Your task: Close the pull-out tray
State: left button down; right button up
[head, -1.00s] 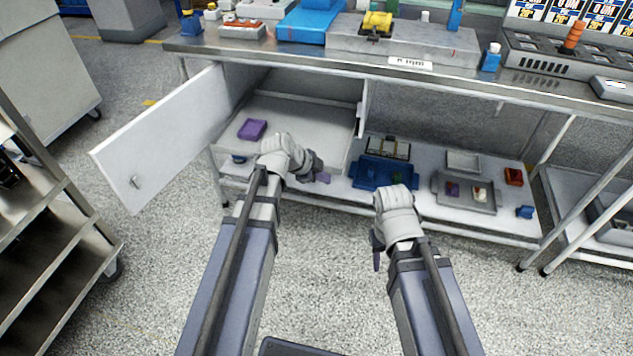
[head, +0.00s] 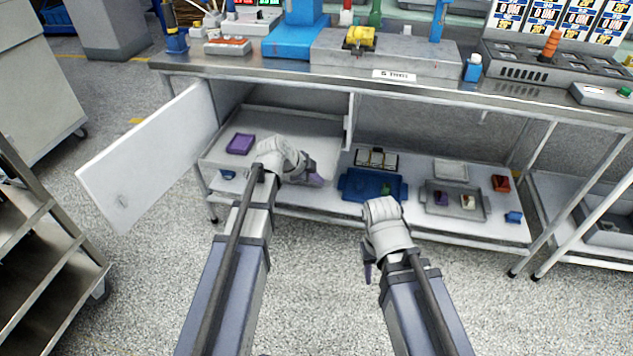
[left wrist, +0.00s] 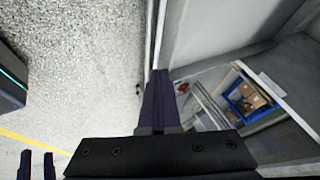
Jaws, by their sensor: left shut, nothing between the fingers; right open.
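The pull-out tray (head: 286,128) is a pale grey shelf, pulled out of the open cabinet under the bench. A purple bin (head: 240,144) lies on its left part. My left gripper (head: 318,181) is shut and empty at the tray's front right corner, and its wrist hides part of the front edge. In the left wrist view the shut fingers (left wrist: 160,100) lie close to a pale edge; I cannot tell whether they touch it. My right gripper (head: 367,272) is open and empty, hanging low in front of the lower shelf.
The cabinet door (head: 150,160) stands open to the left. The lower shelf (head: 420,222) holds a blue tray (head: 354,190) and a grey tray (head: 477,212). The bench top (head: 300,73) overhangs the tray. A metal cart (head: 45,270) stands at the left. The floor in front is clear.

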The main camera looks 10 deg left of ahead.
pick_arm(q)
send_near(338, 143)
jog(key=x, duration=0.4)
jog(key=shift+w+f, duration=0.15)
jog(key=shift+f, duration=0.1)
